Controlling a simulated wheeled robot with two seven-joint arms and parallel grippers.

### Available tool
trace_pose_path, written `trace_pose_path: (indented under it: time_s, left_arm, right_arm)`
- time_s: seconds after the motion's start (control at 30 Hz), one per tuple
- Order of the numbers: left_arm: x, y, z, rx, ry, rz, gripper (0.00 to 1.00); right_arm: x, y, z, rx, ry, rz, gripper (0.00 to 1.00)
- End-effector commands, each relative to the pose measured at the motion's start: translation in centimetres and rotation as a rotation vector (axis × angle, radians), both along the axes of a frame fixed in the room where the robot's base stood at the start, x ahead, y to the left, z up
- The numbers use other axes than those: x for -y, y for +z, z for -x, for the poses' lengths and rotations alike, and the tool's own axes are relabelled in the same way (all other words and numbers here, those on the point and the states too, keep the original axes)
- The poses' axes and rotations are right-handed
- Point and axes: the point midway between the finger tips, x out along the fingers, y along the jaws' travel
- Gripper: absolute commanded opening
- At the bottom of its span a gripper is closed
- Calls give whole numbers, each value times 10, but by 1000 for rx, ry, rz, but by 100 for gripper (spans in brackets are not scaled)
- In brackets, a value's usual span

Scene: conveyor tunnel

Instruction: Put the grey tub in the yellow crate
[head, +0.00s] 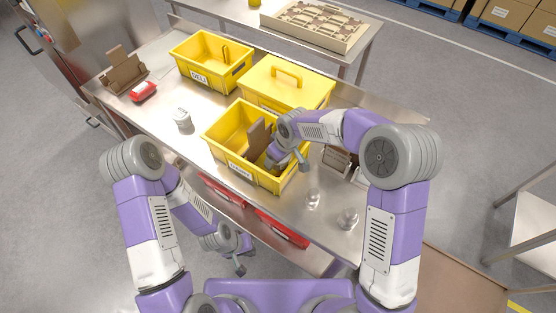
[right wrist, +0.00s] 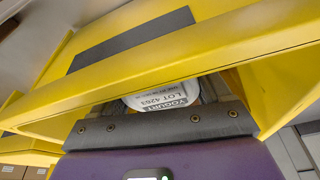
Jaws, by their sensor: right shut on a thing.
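An open yellow crate (head: 222,146) with a white label stands near the middle of the steel table. A brown panel (head: 259,137) stands up inside it. My right gripper (head: 273,160) reaches down into this crate, its fingertips mostly hidden. In the right wrist view, a pale grey-white tub (right wrist: 160,98) with a yogurt lot label shows at the jaw, below the yellow rim (right wrist: 170,72); my right gripper is shut on it. Another small whitish tub (head: 182,119) stands on the table left of the crate. My left gripper (head: 242,256) hangs before the table's front edge, apart from everything; its jaw opening is unclear.
A second open yellow crate (head: 190,73) and a lidded yellow box (head: 270,88) stand behind. A red packet (head: 143,91) and a cardboard holder (head: 122,75) are at left. Clear jars (head: 313,198) (head: 347,218) stand at front right.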

Motion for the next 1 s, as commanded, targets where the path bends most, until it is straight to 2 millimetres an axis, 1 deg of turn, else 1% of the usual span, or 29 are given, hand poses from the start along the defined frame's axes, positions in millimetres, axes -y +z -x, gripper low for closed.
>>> trace_pose_path:
  time_s: [0.03, 0.13, 0.43, 0.53, 0.57, 0.6, 0.7, 0.93, 1.0]
  left_arm:
    - [0, -3, 0, 0, 0, 0, 0]
    - [0, -4, 0, 0, 0, 0, 0]
    - [0, -4, 0, 0, 0, 0, 0]
    - [0, -7, 0, 0, 0, 0, 0]
    - [0, -7, 0, 0, 0, 0, 0]
    - [0, -6, 0, 0, 0, 0, 0]
    - [0, -6, 0, 0, 0, 0, 0]
    - [0, -5, 0, 0, 0, 0, 0]
    - [0, -3, 0, 0, 0, 0, 0]
  right_arm:
    - [0, -11, 0, -1, 0, 1, 37]
    - [0, -20, 0, -1, -1, 1, 37]
    - [0, -22, 0, 1, -1, 0, 37]
    - [0, -25, 0, 1, -1, 0, 37]
    - [0, -25, 0, 0, -1, 0, 80]
    - [0, -25, 0, 0, -1, 0, 86]
    - [0, -24, 0, 0, -1, 0, 100]
    - [0, -23, 0, 0, -1, 0, 100]
    - [0, -20, 0, 0, -1, 0, 100]
